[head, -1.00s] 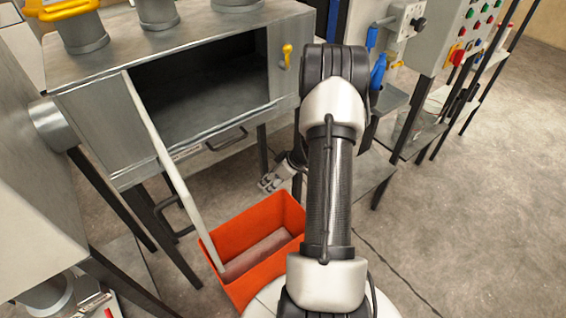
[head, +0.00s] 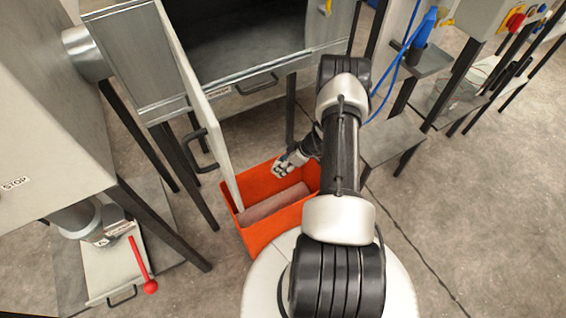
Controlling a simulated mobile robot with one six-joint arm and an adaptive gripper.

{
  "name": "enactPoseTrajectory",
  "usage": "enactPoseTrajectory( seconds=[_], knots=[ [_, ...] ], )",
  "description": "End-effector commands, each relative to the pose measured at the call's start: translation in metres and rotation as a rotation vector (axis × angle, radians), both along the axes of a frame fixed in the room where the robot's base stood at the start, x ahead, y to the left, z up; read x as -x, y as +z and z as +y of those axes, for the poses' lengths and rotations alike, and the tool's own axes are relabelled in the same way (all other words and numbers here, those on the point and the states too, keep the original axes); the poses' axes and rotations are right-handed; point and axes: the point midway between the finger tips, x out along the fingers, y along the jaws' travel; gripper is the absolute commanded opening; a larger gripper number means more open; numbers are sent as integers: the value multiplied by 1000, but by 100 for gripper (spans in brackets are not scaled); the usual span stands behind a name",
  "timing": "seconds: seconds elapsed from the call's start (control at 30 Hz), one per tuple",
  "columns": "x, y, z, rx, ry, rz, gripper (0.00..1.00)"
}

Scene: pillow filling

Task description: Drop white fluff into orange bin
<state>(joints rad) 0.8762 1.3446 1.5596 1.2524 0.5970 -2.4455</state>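The orange bin (head: 285,228) stands on the floor at the middle of the head view, with its top open. A dull brownish-pink surface shows inside it. My gripper (head: 281,168) is at the end of my arm, over the far part of the bin near its back wall. It is small and points down to the left, and I cannot tell whether its fingers are open or shut. I cannot make out any white fluff in the gripper or in the bin.
A grey metal cabinet (head: 163,80) with its door (head: 205,115) swung open stands behind the bin, and the door's edge reaches the bin's left side. A grey machine with a red-knobbed lever (head: 150,286) is at left. Concrete floor (head: 480,200) is clear at right.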

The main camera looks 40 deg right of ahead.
Motion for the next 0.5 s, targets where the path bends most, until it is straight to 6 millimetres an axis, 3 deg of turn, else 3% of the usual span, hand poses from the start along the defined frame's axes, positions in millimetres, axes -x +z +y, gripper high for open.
enactPoseTrajectory(
  seconds=[0.13, 0.47, 0.5],
  knots=[
    [0, -17, 0, 0, 0, 0, 19],
    [0, -20, 0, 1, -1, 0, 19],
    [0, -20, 0, 1, -1, 0, 44]
  ],
)
